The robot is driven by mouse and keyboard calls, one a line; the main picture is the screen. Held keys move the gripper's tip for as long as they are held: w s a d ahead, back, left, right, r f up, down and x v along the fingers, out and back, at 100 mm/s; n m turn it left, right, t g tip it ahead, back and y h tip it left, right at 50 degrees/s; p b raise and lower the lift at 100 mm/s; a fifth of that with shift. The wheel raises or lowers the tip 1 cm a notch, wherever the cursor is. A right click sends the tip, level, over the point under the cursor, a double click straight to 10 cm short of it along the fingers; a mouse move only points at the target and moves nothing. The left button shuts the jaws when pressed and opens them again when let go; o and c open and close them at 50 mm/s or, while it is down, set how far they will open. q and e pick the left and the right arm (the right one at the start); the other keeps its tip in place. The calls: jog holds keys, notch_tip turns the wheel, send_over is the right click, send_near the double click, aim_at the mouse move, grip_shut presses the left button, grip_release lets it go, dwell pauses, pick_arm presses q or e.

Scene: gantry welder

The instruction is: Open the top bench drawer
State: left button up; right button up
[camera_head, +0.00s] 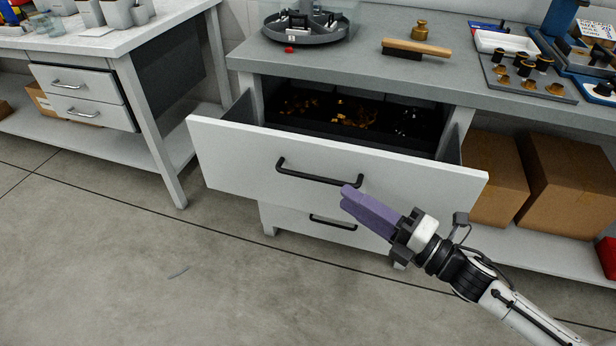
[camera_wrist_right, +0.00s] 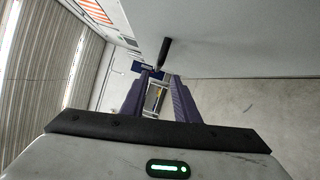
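The top bench drawer (camera_head: 240,155) is pulled well out of the bench. Dark compartments with small gold and silver parts show inside it. Its black bar handle (camera_head: 318,177) is on the white front and also shows in the right wrist view (camera_wrist_right: 165,51), just beyond the fingertips. My right gripper (camera_head: 347,196) has purple fingers and sits in front of the handle's right end. In the right wrist view its fingers (camera_wrist_right: 157,78) are apart, and I see no handle between them. Whether a finger touches the handle I cannot tell. My left gripper is out of view.
A lower drawer with a black handle (camera_head: 333,222) is shut below. The worktop (camera_head: 370,55) holds a round tray (camera_head: 305,30), a brush (camera_head: 416,48) and a parts tray (camera_head: 530,80). Cardboard boxes (camera_head: 570,185) stand on the right shelf.

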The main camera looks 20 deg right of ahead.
aim_at(315, 178)
jog(key=x, duration=0.9)
jog(key=shift+w+a+r, duration=0.15)
jog(key=shift+w+a, duration=0.1)
jog(key=shift+a, duration=0.1)
grip_shut()
